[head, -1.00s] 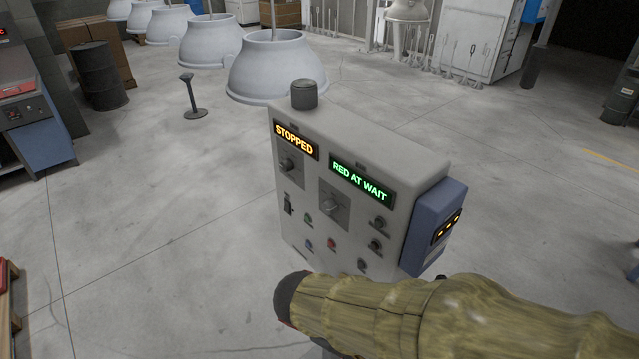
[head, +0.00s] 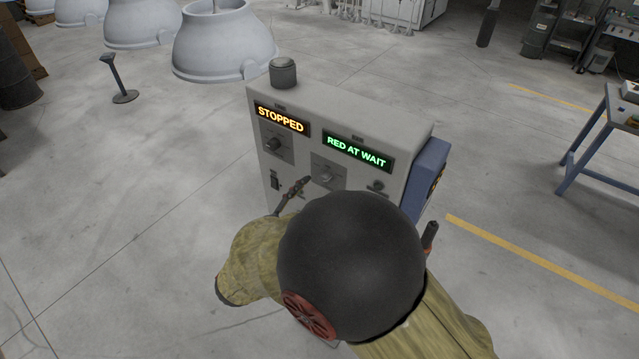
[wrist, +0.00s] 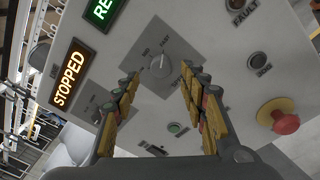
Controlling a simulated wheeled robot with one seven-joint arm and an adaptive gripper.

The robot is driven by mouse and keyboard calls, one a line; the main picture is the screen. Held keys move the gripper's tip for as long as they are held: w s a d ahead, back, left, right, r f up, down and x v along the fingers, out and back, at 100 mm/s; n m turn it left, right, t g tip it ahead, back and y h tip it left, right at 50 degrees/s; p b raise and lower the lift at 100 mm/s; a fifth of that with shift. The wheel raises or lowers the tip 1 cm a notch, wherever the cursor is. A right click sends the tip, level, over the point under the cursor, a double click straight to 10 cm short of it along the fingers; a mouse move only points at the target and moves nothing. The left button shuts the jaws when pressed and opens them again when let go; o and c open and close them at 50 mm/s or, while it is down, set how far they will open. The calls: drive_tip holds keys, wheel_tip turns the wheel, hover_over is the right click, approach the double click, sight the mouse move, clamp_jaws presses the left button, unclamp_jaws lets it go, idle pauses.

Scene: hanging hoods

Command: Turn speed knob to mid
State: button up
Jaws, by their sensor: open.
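The speed knob (head: 327,178) is a grey dial on a square plate below the green RED AT WAIT display. In the wrist view the same knob (wrist: 160,65) has a "FAST" label beside it; its other labels are too small to read surely. I cannot tell its exact setting. My gripper (wrist: 162,76) is open, its two yellow-padded fingers on either side of the knob in the picture. Whether they touch it or stop short is unclear. In the head view one finger (head: 292,195) shows near the panel; my arm hides much of the rest.
The control box (head: 400,125) also has an orange STOPPED display (head: 281,119) with another knob (head: 272,143) below it. A red mushroom button (wrist: 281,115) and JOG button (wrist: 258,62) are near the right finger. Open floor surrounds the box; a blue-framed table (head: 590,150) stands right.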

sight(323, 181)
drive_tip(key=shift+x, duration=2.25)
drive_tip(key=shift+s, duration=0.1)
drive_tip(key=shift+c, duration=0.2)
clamp_jaws()
